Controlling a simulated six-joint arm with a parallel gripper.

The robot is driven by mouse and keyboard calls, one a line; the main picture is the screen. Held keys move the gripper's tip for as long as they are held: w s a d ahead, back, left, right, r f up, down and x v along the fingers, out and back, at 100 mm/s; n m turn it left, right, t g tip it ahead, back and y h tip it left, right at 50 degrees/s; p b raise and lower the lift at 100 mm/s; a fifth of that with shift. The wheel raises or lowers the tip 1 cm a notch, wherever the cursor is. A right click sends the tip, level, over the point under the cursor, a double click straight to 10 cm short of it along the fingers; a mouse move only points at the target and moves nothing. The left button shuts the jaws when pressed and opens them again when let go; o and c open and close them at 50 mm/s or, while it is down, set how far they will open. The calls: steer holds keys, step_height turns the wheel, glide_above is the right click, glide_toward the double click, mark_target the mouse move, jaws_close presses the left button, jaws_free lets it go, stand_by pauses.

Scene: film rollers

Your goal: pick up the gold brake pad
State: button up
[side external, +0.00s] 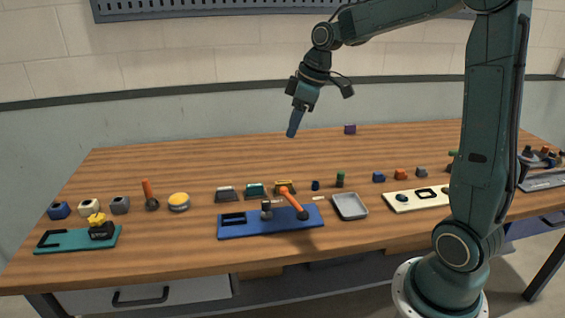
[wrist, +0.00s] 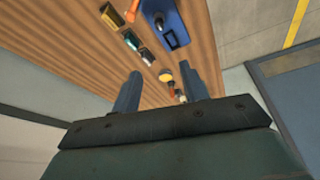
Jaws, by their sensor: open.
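The gold brake pad (side external: 284,186) lies on the wooden table behind the blue tray, at the right end of a row with a teal pad (side external: 256,189) and a grey pad (side external: 226,194).
The blue tray (side external: 240,232) carries an orange-handled tool (side external: 294,203) close in front of the gold pad. A grey dish (side external: 349,207), a cream board (side external: 415,203) and small coloured blocks stand to the right. A teal tray (side external: 75,246) is at left. The table's back is mostly clear.

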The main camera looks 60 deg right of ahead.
steer(key=w+d+f+n+y, duration=0.1)
steer(key=w+d+f, duration=0.2)
steer(key=d+f, duration=0.4)
steer(key=w+d+f+n+y, duration=0.1)
steer(key=w+d+f+n, duration=0.1)
steer(key=d+f, duration=0.5)
steer(key=shift+w+d, duration=0.9)
steer(key=shift+d, duration=0.05)
steer(key=shift+f, duration=0.15)
glide_above(284, 181)
steer(key=s+d, duration=0.2)
steer(key=shift+w+a+f, duration=0.1)
steer(key=shift+f, duration=1.9)
steer(key=shift+w+a+f, duration=0.1)
steer(key=shift+f, duration=1.85)
steer(key=shift+f, duration=0.1)
steer(key=shift+x, duration=2.5)
steer(key=shift+s, duration=0.15)
steer(key=shift+c, duration=0.4)
jaws_close()
